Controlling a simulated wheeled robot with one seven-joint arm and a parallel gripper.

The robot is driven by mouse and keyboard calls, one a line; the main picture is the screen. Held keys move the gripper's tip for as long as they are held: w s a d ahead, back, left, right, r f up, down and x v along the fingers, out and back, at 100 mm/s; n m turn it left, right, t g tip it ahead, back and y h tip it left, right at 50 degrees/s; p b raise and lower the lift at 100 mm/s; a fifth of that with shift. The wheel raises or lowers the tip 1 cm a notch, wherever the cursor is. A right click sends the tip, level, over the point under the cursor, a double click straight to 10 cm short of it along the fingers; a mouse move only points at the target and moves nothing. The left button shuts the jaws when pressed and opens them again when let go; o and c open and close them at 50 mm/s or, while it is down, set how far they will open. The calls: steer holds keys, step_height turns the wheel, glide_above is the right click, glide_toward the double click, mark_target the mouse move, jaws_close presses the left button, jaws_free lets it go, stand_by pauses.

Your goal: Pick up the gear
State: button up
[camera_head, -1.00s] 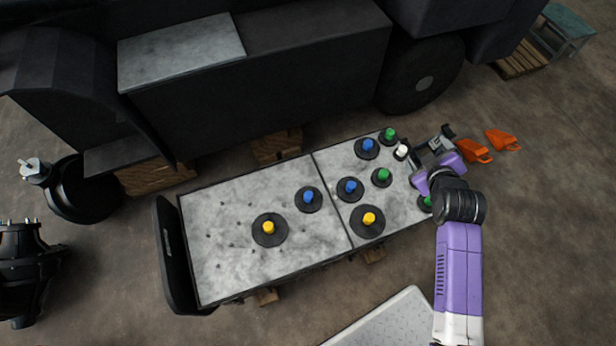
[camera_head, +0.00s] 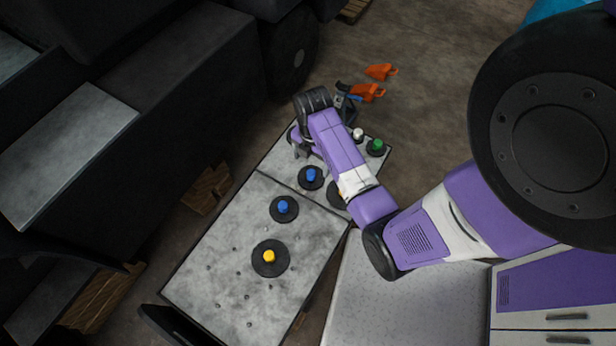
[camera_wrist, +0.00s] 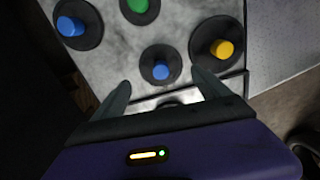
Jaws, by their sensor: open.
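Several round black gears with coloured knobs sit on a grey slab table (camera_head: 215,260). In the head view I see a yellow-knobbed gear (camera_head: 270,259), a blue-knobbed gear (camera_head: 284,209), another blue-knobbed gear (camera_head: 311,178) and a green-knobbed gear (camera_head: 376,148). My gripper (camera_head: 298,143) is over the table's far part, and my arm hides some gears there. In the wrist view my gripper (camera_wrist: 165,90) is open and empty. Ahead of its fingers are a blue-knobbed gear (camera_wrist: 160,66), a yellow-knobbed gear (camera_wrist: 217,46), another blue-knobbed gear (camera_wrist: 78,25) and a green-knobbed gear (camera_wrist: 140,8).
A white knob (camera_head: 357,134) stands at the table's far edge. Orange pieces (camera_head: 380,72) lie on the floor beyond. The dark forklift body (camera_head: 170,90) runs along the left side. A pale metal plate (camera_head: 385,315) lies right of the table.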

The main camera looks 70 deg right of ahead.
mark_target(311, 172)
step_height(311, 172, down, 7)
steer(key=shift+a+b, duration=0.15)
steer(key=shift+b, duration=0.45)
steer(key=c, duration=0.9)
steer(key=shift+r, duration=0.1)
